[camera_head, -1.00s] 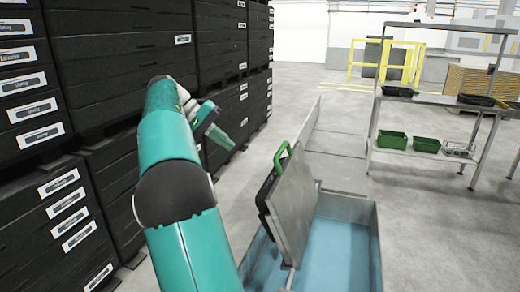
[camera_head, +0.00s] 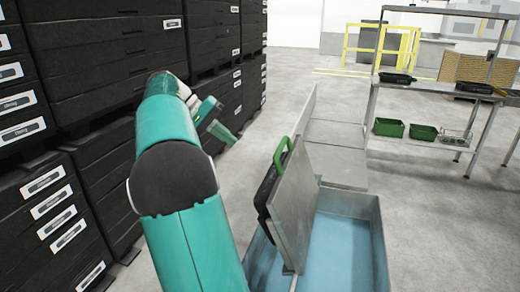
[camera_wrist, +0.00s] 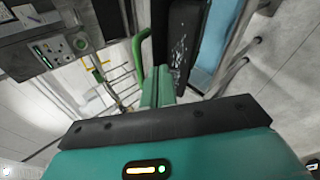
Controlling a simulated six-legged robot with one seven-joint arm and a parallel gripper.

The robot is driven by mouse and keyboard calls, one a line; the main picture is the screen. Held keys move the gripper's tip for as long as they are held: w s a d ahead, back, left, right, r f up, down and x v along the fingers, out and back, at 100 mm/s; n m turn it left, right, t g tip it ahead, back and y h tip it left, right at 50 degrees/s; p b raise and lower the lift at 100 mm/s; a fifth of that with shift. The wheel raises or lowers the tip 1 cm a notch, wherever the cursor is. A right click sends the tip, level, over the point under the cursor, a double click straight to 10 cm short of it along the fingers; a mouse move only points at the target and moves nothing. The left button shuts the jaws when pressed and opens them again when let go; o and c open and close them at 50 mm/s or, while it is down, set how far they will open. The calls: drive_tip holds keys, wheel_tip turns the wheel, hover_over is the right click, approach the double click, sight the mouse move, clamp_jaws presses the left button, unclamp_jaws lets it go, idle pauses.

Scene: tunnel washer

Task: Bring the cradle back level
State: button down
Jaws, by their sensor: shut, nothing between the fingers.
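The cradle (camera_head: 296,205) is a grey plate with a dark side, standing steeply tilted over a metal trough (camera_head: 372,225) with blue inside. A green handle (camera_head: 281,152) is on its upper edge. My gripper (camera_head: 230,136) is shut and empty, to the left of the handle and a little higher in the picture, apart from it. In the wrist view the shut fingers (camera_wrist: 158,88) point towards the handle (camera_wrist: 137,58), which shows just left of the fingertips. The cradle's dark side (camera_wrist: 184,38) shows to their right. The cradle's lower edge is partly hidden in the trough.
Black stacked drawer cabinets (camera_head: 110,60) line the left side, close to my arm. A metal shelf table (camera_head: 425,150) with green bins (camera_head: 389,127) stands at the right. Yellow railings (camera_head: 380,45) are at the back. The floor between is clear.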

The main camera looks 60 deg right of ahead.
drive_tip(key=s+d+f, duration=0.3)
drive_tip(key=s, duration=0.5)
drive_tip(key=shift+s+d+f, duration=0.2)
drive_tip(key=shift+s+f, duration=0.1)
drive_tip(key=shift+s, duration=0.15)
